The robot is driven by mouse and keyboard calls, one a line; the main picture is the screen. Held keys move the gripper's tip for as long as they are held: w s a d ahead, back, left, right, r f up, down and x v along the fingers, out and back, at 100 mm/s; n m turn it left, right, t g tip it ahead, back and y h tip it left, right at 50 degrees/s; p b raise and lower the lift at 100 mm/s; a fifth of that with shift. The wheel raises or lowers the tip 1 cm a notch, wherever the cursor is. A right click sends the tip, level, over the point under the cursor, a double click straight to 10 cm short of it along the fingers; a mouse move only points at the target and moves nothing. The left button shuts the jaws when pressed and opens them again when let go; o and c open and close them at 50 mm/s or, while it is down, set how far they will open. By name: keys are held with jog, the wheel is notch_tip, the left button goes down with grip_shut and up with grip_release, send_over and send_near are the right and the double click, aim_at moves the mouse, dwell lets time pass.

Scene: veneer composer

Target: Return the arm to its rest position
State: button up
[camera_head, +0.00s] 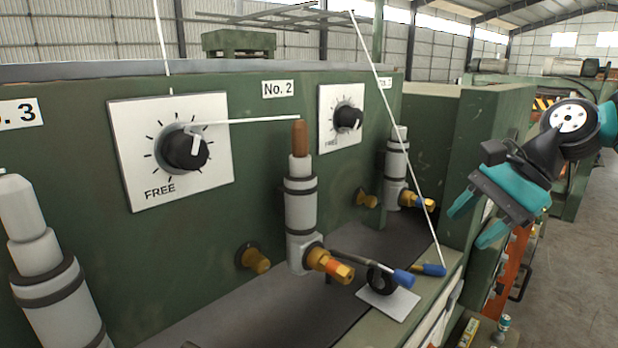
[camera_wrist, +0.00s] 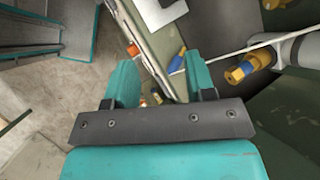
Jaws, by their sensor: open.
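My gripper (camera_head: 477,220) is at the right of the head view, in the air beside the right end of the green machine. Its two teal fingers are apart with nothing between them. In the wrist view my gripper (camera_wrist: 160,82) shows both fingers spread, with the machine's edge and the floor beyond them. My arm bends back toward the right edge of the head view. The gripper appears clear of the machine, though the exact gap cannot be told.
The green machine (camera_head: 250,215) fills the left and middle, with dials (camera_head: 185,150), grey cylinders (camera_head: 300,210) and blue-tipped levers (camera_head: 402,277). A thin white rod (camera_head: 395,130) slants down near my gripper. Open floor (camera_head: 570,290) lies at the right.

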jog(key=s+a+f+n+h, duration=0.1)
jog(key=s+a+f+n, duration=0.1)
jog(key=s+n, duration=0.4)
jog(key=s+a+f+n+h+b, duration=0.1)
jog(key=s+a+f+n, duration=0.1)
jog(key=s+a+n, duration=0.3)
jog(key=s+a+f+n+g+h+b, duration=0.1)
jog(key=s+a+f+n, duration=0.1)
jog(key=s+n, duration=0.6)
jog(key=shift+s+a, duration=0.35)
jog(key=shift+a, duration=0.35)
